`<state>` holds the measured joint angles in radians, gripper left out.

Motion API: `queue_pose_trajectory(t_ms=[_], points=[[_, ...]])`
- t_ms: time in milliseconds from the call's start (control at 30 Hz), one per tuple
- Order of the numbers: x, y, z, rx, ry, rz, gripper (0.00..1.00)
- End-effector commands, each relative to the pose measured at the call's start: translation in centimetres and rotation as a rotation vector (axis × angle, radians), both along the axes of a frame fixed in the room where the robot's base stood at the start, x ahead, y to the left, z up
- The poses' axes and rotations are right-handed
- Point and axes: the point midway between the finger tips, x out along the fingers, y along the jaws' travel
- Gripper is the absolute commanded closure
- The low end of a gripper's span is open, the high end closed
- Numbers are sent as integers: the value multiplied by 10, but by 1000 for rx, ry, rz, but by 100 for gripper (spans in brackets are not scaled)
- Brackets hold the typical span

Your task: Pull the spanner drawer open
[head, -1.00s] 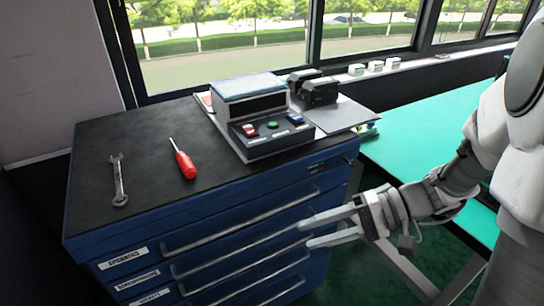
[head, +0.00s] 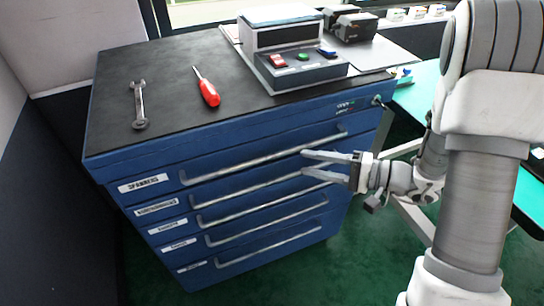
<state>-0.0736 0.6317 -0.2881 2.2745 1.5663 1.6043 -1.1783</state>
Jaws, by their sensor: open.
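The blue tool cabinet (head: 215,138) has several drawers with long silver bar handles. The spanner drawer is the top one, with a label reading SPANNERS (head: 143,183) at its left end. Its handle (head: 250,160) runs across the drawer front. The drawer looks shut, flush with those below. My gripper (head: 303,163) is open and empty in the head view. Its fingers point left, in front of the right part of the upper drawers, near the top two handles. I cannot tell whether a finger touches a handle.
A spanner (head: 140,105) and a red screwdriver (head: 207,90) lie on the black cabinet top. A control box (head: 290,65) with coloured switches stands at its back right. A green-topped table (head: 415,105) is to the right. Green floor (head: 160,270) shows around the cabinet's base.

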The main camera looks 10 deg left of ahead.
Motion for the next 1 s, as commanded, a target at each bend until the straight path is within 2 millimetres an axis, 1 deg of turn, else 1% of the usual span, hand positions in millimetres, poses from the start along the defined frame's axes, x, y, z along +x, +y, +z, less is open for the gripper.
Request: queue_pose_trajectory(t_ms=[33, 200, 300, 433, 600, 900, 967, 1000], points=[[0, 12, -3, 0, 1, 5, 53], [5, 48, -8, -1, 2, 5, 53], [8, 66, -10, 0, 2, 5, 53], [11, 84, -13, 0, 1, 3, 53], [14, 96, -14, -1, 2, 0, 53], [14, 98, -14, -1, 3, -1, 53], [14, 98, -14, -1, 3, -1, 62], [14, 98, -14, -1, 3, -1, 69]])
